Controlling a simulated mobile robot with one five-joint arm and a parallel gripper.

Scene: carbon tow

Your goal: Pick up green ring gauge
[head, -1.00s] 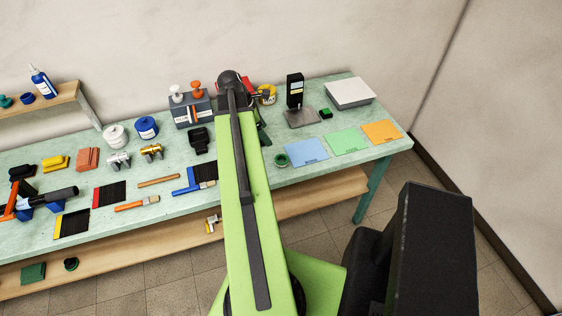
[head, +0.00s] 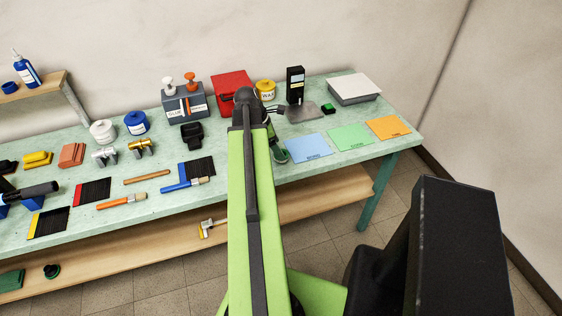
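The green ring gauge (head: 280,156) lies on the light green table near its front edge, just right of my arm and left of the blue sheet. My arm reaches out over the table, and its far end is just beyond and left of the ring. My gripper (head: 271,128) is mostly hidden behind the arm, and its fingers are too small and covered to read. I cannot see whether it touches the ring.
Blue (head: 308,146), green (head: 351,137) and orange (head: 388,127) sheets lie to the right. Behind them stand a black gauge stand (head: 295,88), a small dark green block (head: 327,109) and a white-topped box (head: 354,88). A yellow tub (head: 265,90) and red case (head: 231,88) stand behind.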

